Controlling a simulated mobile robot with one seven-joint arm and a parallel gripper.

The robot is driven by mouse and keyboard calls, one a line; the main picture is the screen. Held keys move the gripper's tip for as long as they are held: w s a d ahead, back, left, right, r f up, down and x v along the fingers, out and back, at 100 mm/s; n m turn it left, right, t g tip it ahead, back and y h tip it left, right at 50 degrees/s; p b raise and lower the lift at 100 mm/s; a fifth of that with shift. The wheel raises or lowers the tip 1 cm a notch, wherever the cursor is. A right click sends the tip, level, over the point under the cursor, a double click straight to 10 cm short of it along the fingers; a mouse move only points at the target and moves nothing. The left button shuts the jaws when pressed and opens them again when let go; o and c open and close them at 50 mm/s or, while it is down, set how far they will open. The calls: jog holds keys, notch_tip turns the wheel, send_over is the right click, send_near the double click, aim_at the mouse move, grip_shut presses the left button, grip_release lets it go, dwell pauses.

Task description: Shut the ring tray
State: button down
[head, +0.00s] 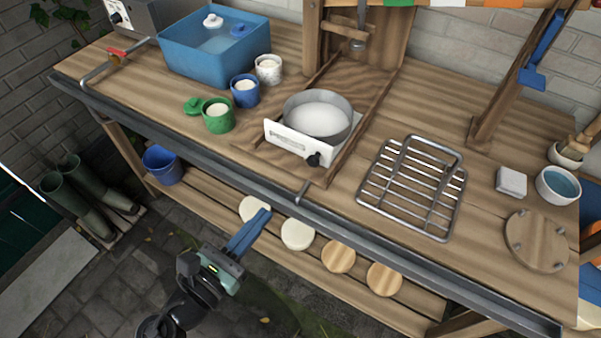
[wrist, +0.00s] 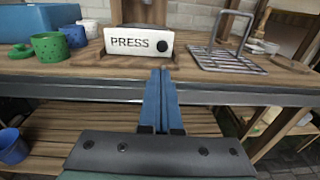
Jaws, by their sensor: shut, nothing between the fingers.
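The ring tray has a white front (head: 285,139) with a black knob at its right end. It carries a grey metal ring (head: 333,126) with white contents, and lies between wooden rails on the bench. In the wrist view its front (wrist: 128,41) reads PRESS, with the knob (wrist: 162,46) on the right. My gripper (head: 265,212) is in front of the bench's front edge, apart from the tray. Its blue fingers (wrist: 160,70) are together and empty, pointing toward the tray front. How far the tray is pulled out is hard to tell.
A dark rail (head: 225,165) runs along the bench's front edge. A green cup (head: 218,121), a blue cup (head: 245,96) and a blue basin (head: 190,65) stand left of the tray. A wire rack (head: 377,190) lies to its right. Round discs (head: 297,235) sit on the lower shelf.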

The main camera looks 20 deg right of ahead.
aim_at(310, 162)
jog(key=x, duration=1.3)
jog(key=shift+s+d+r, duration=0.1)
jog(key=shift+d, duration=0.35)
